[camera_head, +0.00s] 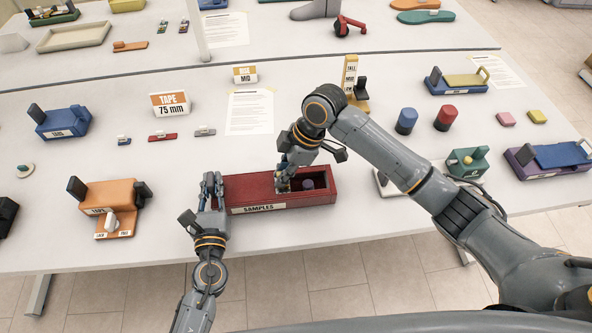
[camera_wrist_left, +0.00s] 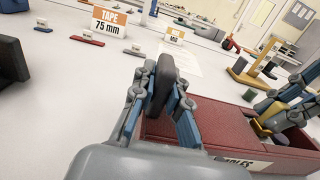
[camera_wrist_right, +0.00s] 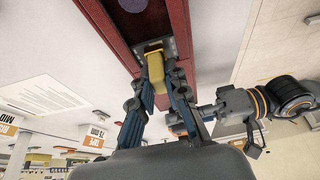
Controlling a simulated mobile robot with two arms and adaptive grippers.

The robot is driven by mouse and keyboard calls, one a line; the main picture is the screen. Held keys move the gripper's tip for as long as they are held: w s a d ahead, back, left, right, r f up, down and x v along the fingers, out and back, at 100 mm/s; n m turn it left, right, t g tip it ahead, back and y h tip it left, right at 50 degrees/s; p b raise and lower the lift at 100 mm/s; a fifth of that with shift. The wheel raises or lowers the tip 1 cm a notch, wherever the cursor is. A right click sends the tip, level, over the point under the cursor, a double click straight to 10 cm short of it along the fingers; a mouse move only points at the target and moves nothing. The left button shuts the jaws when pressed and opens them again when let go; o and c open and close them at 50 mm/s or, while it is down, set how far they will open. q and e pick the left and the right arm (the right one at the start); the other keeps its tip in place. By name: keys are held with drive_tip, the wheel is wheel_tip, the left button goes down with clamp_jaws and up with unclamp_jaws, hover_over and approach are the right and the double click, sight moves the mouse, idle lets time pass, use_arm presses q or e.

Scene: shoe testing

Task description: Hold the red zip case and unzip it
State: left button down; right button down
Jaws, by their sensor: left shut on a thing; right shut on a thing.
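The red zip case (camera_head: 248,186), labelled SAMPLES, lies flat on the white table. Its left part is covered and its right part is open, showing a dark purple round thing (camera_head: 308,184) inside. My left gripper (camera_head: 212,178) is shut on a dark upright tab (camera_wrist_left: 165,82) at the case's left end. My right gripper (camera_head: 285,178) is above the case at the edge of the opening. In the right wrist view it is shut on the yellow pull (camera_wrist_right: 156,70), which sits on a grey slider (camera_wrist_right: 170,47). The fingers partly hide the slider in the head view.
An orange block fixture (camera_head: 112,198) stands left of the case. A blue cylinder (camera_head: 406,121) and a red cylinder (camera_head: 446,118) stand behind at right. A white paper sheet (camera_head: 249,112) lies behind the case. The table's front edge is just below the case.

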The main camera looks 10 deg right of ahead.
use_arm(q)
drive_tip(key=shift+d, duration=0.1)
use_arm(e)
drive_tip(key=c, duration=1.3)
unclamp_jaws()
drive_tip(key=shift+d, duration=0.1)
drive_tip(key=shift+r, duration=0.1)
drive_tip(key=v, duration=1.1)
drive_tip(key=shift+d+r, duration=0.25)
drive_tip(key=shift+r, duration=0.1)
use_arm(q)
drive_tip(key=c, duration=1.3)
unclamp_jaws()
